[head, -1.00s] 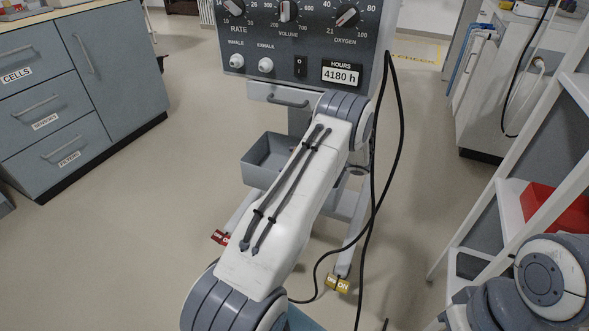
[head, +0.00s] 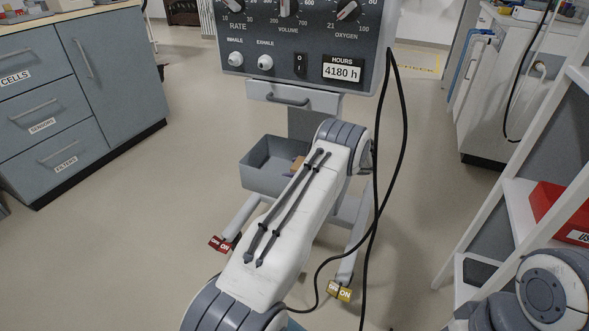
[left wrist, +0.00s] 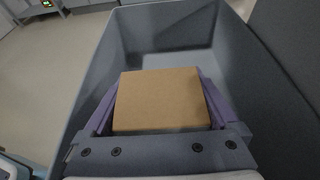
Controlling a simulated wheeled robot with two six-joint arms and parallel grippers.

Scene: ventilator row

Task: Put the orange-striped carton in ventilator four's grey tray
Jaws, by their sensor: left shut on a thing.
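The grey tray (head: 262,180) hangs low on the ventilator's front, under its drawer, and is partly covered by my left arm in the head view. It also fills much of the left wrist view (left wrist: 75,110). A plain brown carton (left wrist: 160,99) is between the purple fingers of my left gripper (left wrist: 160,90), inside the tray walls. My left gripper is shut on it. A small part of the carton (head: 298,165) shows in the tray in the head view. No orange stripe is visible on the face I see. My right gripper is not in view.
The ventilator panel (head: 300,45) reads 4180 h. Black cables (head: 397,130) hang at its right. Red (head: 220,244) and yellow (head: 340,292) tags mark its feet. A drawer cabinet (head: 90,90) stands left, a shelf with a red box (head: 562,210) right. Floor between is clear.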

